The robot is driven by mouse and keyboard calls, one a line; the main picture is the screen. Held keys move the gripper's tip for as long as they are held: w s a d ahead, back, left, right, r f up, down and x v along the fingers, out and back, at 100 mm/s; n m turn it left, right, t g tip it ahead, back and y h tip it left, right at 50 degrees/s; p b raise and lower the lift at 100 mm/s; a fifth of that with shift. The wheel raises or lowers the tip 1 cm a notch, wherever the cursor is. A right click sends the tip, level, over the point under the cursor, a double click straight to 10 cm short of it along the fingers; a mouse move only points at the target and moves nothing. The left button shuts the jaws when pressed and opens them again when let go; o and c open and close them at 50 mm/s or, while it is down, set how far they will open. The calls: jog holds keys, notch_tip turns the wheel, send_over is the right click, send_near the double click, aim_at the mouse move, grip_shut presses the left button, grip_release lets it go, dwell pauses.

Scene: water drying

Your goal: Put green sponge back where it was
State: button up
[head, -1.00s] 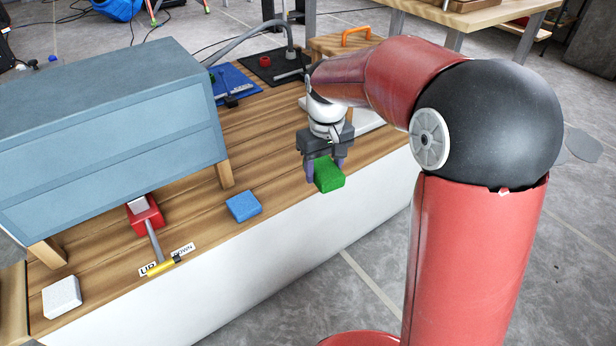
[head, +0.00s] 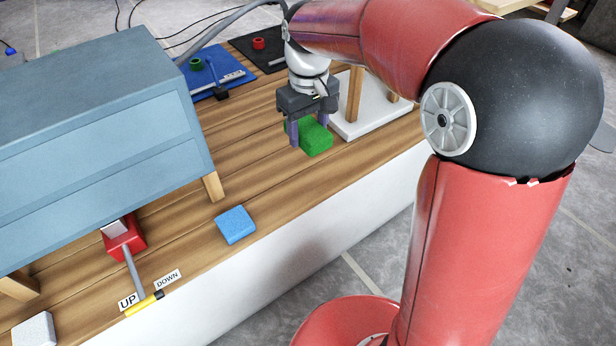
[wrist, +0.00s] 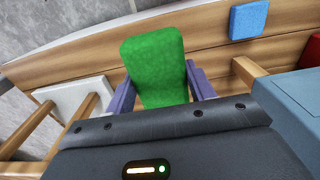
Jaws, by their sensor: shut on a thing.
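The green sponge (head: 314,138) is between the two purple fingers of my gripper (head: 308,136) in the head view. My gripper is shut on it and points down over the right part of the wooden worktop (head: 262,172). Whether the sponge touches the wood cannot be told. In the wrist view the green sponge (wrist: 155,65) stands out between the fingers of my gripper (wrist: 155,85), one finger at each side.
A blue sponge (head: 235,225) lies near the front edge. A white sponge (head: 34,330) is at far left. A blue-grey cabinet (head: 100,150) stands left, with a red lever box (head: 122,240). A white slab with wooden posts (head: 375,125) stands close right. Bare wood lies between.

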aim_at(308, 189)
notch_tip(308, 189, down, 16)
jog(key=shift+f+b, duration=0.15)
jog(key=shift+b, duration=0.7)
jog(key=shift+f, duration=0.1)
jog(key=o, duration=1)
